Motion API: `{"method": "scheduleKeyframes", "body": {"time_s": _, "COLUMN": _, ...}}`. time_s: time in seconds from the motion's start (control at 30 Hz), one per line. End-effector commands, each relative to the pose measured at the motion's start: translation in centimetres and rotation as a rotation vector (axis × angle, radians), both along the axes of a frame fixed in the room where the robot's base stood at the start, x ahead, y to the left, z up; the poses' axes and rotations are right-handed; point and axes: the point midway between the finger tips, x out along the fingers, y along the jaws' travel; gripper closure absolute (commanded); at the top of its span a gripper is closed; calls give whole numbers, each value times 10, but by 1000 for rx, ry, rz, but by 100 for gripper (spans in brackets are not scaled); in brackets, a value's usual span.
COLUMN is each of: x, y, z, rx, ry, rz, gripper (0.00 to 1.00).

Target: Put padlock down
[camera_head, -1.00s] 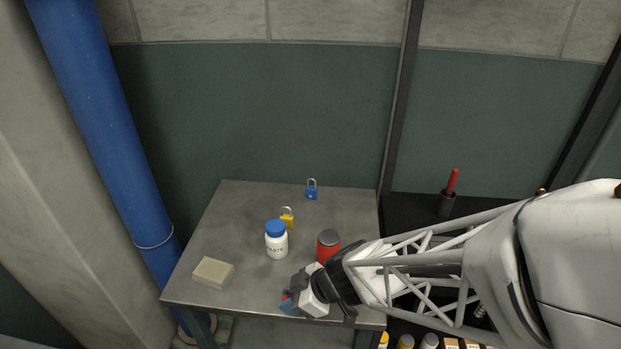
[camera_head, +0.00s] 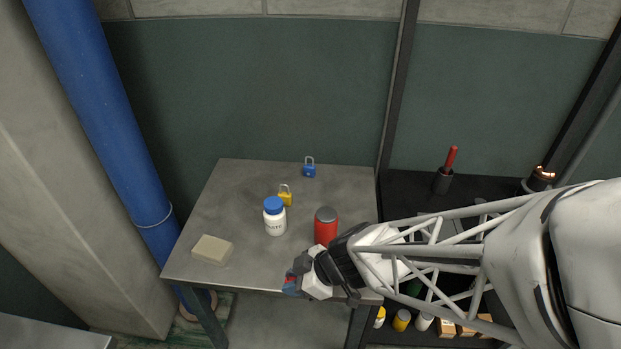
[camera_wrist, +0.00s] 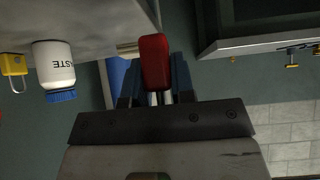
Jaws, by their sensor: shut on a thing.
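A red padlock (camera_wrist: 155,62) is held between the blue fingers of my gripper (camera_wrist: 154,82) in the wrist view. Its red body points away from the gripper, and its metal shackle lies between the fingers. In the head view my gripper (camera_head: 291,284) is at the front edge of the grey metal table (camera_head: 225,262), with only a little red showing. I cannot tell its height over the table. A yellow padlock (camera_head: 285,198) stands behind the white bottle, and a blue padlock (camera_head: 309,170) stands near the table's back edge.
A white bottle with blue cap (camera_head: 274,220) and a red can (camera_head: 326,226) stand mid-table, the can close to my arm. A beige block (camera_head: 212,250) lies at the left. Bare tabletop lies between block and gripper. A dark shelf (camera_head: 405,190) adjoins on the right.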

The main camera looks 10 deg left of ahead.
Motion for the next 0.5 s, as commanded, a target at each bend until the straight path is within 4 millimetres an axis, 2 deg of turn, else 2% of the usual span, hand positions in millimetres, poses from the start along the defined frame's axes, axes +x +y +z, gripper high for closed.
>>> {"method": "scheduleKeyframes", "body": {"time_s": 0.3, "x": 0, "y": 0, "z": 3, "rx": 0, "ry": -1, "rz": 1, "gripper": 100}}
{"method": "scheduleKeyframes", "body": {"time_s": 0.5, "x": 0, "y": 0, "z": 25, "rx": 2, "ry": -4, "rz": 1, "gripper": 100}}
